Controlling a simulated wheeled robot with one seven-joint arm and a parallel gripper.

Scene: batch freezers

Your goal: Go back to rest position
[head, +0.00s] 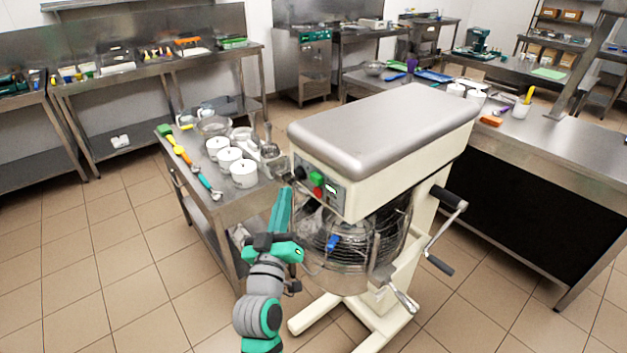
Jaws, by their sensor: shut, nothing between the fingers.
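The large cream mixer (385,135) with a grey top stands in the middle of the head view. Its front panel carries a green button (316,176), a red button (318,191) and a small display. My teal and grey arm rises from the bottom, left of the mixer. My gripper (297,174) is small and dark at the arm's upper end, beside the panel's left edge. It is shut and empty. Whether it touches the panel cannot be told. The wire guard and bowl (340,262) sit below the mixer head, with a blue part (334,242) at the front.
A steel table (221,207) with white tubs (243,174) and utensils stands close left of my arm. A long counter (580,150) runs behind and right of the mixer. A crank handle (446,232) sticks out right. Tiled floor (120,270) is clear at left.

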